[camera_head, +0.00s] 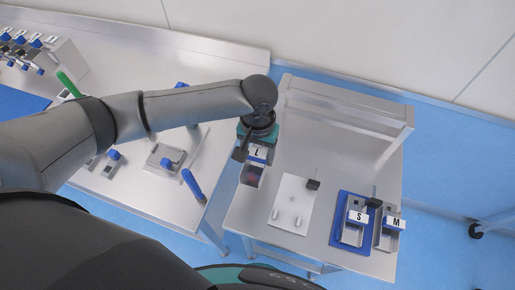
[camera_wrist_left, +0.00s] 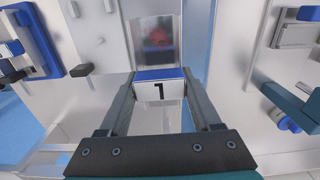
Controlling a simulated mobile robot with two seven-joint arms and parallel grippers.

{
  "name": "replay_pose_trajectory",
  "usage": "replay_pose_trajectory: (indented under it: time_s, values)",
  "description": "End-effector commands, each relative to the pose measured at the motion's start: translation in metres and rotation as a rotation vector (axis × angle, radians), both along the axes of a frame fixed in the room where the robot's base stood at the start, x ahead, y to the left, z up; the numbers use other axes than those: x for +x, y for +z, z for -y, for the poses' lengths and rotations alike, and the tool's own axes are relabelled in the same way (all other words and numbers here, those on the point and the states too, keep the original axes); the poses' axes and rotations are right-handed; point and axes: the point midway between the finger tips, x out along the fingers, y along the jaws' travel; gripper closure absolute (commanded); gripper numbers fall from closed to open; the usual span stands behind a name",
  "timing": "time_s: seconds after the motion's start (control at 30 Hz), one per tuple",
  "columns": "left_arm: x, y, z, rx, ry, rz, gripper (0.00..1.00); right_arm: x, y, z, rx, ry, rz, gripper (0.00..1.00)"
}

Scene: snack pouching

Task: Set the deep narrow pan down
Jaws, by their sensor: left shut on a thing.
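The pan labelled L (camera_head: 252,174) is narrow, metal-looking, with a blue-and-white label block, and something dark red shows inside. My left gripper (camera_head: 257,143) is shut on its label end. In the left wrist view the fingers (camera_wrist_left: 161,104) stand either side of the label block (camera_wrist_left: 160,90), and the pan's body (camera_wrist_left: 158,60) extends away beyond it. The pan is over the left edge of the right-hand metal table (camera_head: 250,212); I cannot tell whether it touches it. My right gripper is not in view.
A white plate with pegs (camera_head: 290,205) lies right of the pan. Further right are a pan labelled S on a blue base (camera_head: 340,232) and a pan labelled M (camera_head: 388,238). A raised shelf (camera_head: 345,104) spans the table's back. The left table (camera_head: 140,200) holds several tools.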

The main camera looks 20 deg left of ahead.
Motion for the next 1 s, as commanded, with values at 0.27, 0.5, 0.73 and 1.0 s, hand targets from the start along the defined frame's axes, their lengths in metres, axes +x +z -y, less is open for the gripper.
replay_pose_trajectory:
  time_s: [0.27, 0.5, 0.73, 1.0]
  values:
    - [-0.018, -0.006, 0.006, -0.001, -0.012, 0.0, 1.0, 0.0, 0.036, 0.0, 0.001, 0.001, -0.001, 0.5]
    - [-0.02, -0.015, 0.006, -0.001, -0.015, 0.003, 1.0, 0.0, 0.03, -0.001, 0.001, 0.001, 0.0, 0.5]
    - [-0.02, -0.031, 0.006, 0.0, -0.014, 0.003, 1.0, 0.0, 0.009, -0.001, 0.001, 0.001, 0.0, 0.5]
    - [-0.02, -0.056, 0.005, 0.001, -0.015, 0.003, 1.0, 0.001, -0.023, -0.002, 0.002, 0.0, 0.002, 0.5]
